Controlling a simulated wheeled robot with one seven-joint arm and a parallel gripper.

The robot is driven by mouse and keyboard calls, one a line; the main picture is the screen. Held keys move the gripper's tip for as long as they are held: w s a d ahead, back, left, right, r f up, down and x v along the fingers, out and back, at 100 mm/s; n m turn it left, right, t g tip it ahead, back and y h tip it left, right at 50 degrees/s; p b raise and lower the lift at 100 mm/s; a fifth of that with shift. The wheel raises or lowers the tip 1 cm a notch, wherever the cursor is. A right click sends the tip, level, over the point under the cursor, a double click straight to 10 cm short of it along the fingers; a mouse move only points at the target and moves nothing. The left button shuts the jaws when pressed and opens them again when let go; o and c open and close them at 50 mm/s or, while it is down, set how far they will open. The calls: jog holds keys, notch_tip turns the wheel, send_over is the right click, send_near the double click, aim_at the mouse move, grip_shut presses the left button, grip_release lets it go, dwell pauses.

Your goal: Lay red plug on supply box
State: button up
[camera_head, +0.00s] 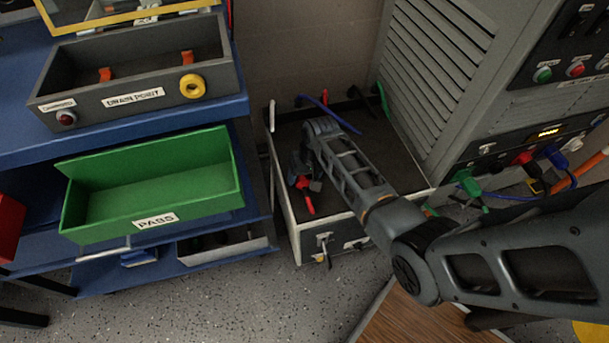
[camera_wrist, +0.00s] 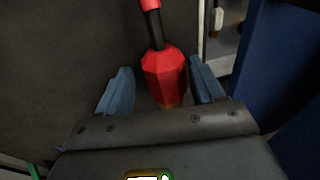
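The red plug (camera_wrist: 164,76) has a faceted red body with a dark stem and a red tip. It lies on the dark top of the low grey box (camera_head: 376,128), which I take for the supply box. The plug (camera_head: 308,202) also shows in the head view near the box's front left corner, partly hidden by my gripper. My gripper (camera_head: 305,178) is low over that corner. In the wrist view my gripper's (camera_wrist: 160,72) fingers stand on either side of the plug, with narrow gaps showing, so it looks open around it.
A blue shelf cart with a green PASS tray (camera_head: 155,195) and a grey drain point box (camera_head: 135,85) stands left. A louvred grey cabinet (camera_head: 440,70) with plugged cables stands right. A blue cable (camera_head: 330,114) and green cable end lie at the box's back.

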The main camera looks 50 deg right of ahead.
jog(key=shift+s+f, duration=0.1)
jog(key=shift+s+d+r+p, duration=0.1)
jog(key=shift+s+r+p, duration=0.2)
jog(key=shift+r, duration=1)
jog(key=shift+s+d+r+p, duration=0.1)
jog(key=shift+r+p, duration=0.3)
jog(key=shift+r, duration=0.9)
jog(key=shift+s+d+r+p, duration=0.1)
jog(key=shift+s+r+p, duration=0.2)
jog(key=shift+r, duration=1)
jog(key=shift+w, duration=0.1)
